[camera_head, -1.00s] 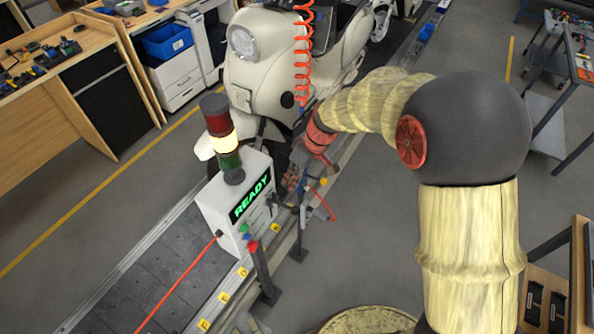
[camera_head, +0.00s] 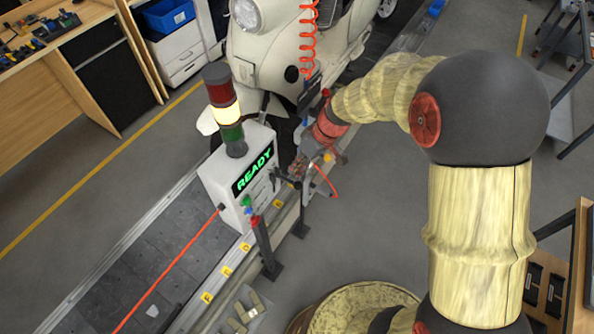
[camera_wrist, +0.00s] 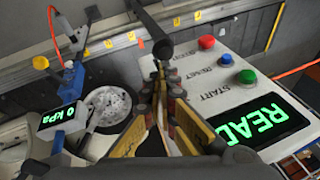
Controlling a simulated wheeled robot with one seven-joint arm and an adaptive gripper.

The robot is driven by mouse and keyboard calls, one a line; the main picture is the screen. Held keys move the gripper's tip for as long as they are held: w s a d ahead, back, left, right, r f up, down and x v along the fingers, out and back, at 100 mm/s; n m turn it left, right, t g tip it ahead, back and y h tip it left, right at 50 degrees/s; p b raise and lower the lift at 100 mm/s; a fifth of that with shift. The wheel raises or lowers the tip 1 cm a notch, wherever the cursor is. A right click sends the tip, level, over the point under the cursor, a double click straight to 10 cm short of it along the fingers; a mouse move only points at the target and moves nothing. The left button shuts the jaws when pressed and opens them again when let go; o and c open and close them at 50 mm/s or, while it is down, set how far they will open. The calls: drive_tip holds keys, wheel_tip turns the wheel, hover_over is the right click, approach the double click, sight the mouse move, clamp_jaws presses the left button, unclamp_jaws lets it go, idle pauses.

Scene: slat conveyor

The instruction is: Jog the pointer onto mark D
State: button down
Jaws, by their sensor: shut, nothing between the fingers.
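A white control box (camera_head: 238,182) stands beside the conveyor with a green READY screen. In the wrist view the box (camera_wrist: 222,92) has red, blue and green buttons and START lettering. A black ball-ended lever (camera_wrist: 162,49) is just ahead of my gripper (camera_wrist: 165,75), whose fingers are shut and empty; contact cannot be told. In the head view my gripper (camera_head: 294,180) is at the box's right side. Yellow lettered marks (camera_head: 245,247) line the rail; their letters are too small to read surely. A small orange piece (camera_wrist: 140,43) by the marks may be the pointer.
A cream scooter (camera_head: 280,50) stands on the slat conveyor (camera_head: 155,260) behind the box. A signal tower (camera_head: 223,105) with its yellow light lit rises from the box. A post (camera_head: 265,250) stands in front. A 0 kPa gauge (camera_wrist: 62,118) is left of my fingers.

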drive_tip(key=f+y+b, duration=0.1)
drive_tip(key=b, duration=0.4)
drive_tip(key=d+f+t+y+b, duration=0.1)
drive_tip(key=b, duration=0.5)
drive_tip(key=s+f+t+b, duration=0.1)
drive_tip(key=b, duration=0.5)
drive_tip(key=shift+d+f+y, duration=0.2)
drive_tip(key=shift+f+y, duration=0.15)
drive_tip(key=shift+y, duration=0.05)
drive_tip(key=shift+b, duration=0.3)
drive_tip(key=shift+r, duration=0.1)
idle(3.8)
drive_tip(key=w+a+r+p+v, duration=0.1)
drive_tip(key=w+p+v, duration=0.1)
drive_tip(key=v, duration=1.1)
drive_tip(key=shift+s+p, duration=0.3)
drive_tip(key=shift+p, duration=0.1)
